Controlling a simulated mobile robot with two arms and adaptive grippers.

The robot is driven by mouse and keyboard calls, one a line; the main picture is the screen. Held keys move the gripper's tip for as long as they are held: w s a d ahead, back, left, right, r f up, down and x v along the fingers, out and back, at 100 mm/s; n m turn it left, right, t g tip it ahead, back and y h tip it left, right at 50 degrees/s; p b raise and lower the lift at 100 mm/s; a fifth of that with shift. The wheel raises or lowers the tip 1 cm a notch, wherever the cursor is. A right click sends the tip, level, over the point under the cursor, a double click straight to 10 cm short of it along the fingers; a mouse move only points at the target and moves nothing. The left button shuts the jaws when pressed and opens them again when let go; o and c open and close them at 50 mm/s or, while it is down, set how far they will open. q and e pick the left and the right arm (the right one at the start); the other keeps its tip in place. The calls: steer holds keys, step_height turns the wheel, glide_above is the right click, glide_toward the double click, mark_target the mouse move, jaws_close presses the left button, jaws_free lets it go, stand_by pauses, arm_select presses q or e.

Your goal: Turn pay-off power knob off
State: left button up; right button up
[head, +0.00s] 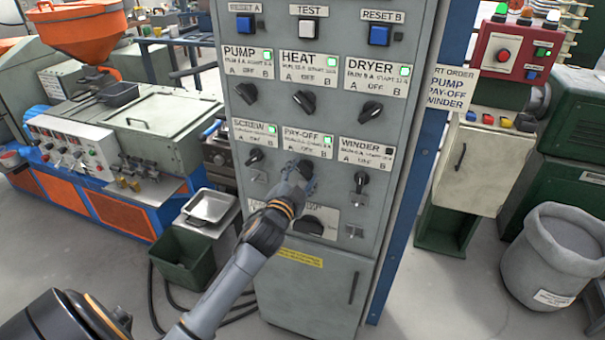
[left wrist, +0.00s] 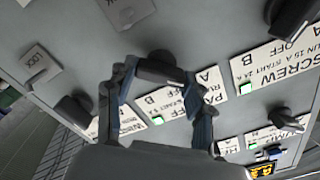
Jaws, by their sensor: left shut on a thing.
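The pay-off knob (head: 303,166) is a black rotary knob under the PAY-OFF label (head: 307,141) in the middle of the cabinet's lower knob row. The green lamp (head: 328,140) on that label is lit. My left gripper (head: 299,178) reaches up to the knob from below and is shut on it. In the left wrist view, the two fingers (left wrist: 160,100) stand on either side of the black knob (left wrist: 160,68). The gripper partly hides the knob, so its exact pointer direction cannot be told. My right gripper is not in view.
The screw knob (head: 254,157) is close on the left and the winder knob (head: 361,182) close on the right. A larger black switch (head: 313,224) sits below. Pump, heat and dryer knobs are in the row above. A green bin (head: 183,262) stands left of the cabinet.

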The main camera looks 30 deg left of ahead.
arm_select(q)
steer(key=shift+m, duration=0.3)
steer(key=m+p, duration=0.1)
steer(key=m, duration=0.1)
steer(key=shift+m, duration=0.3)
steer(key=m, duration=0.3)
steer(key=shift+p, duration=0.35)
steer(key=shift+f+m, duration=0.1)
steer(key=shift+m, duration=1.3)
steer(key=o, duration=1.2)
steer(key=shift+c, duration=0.2)
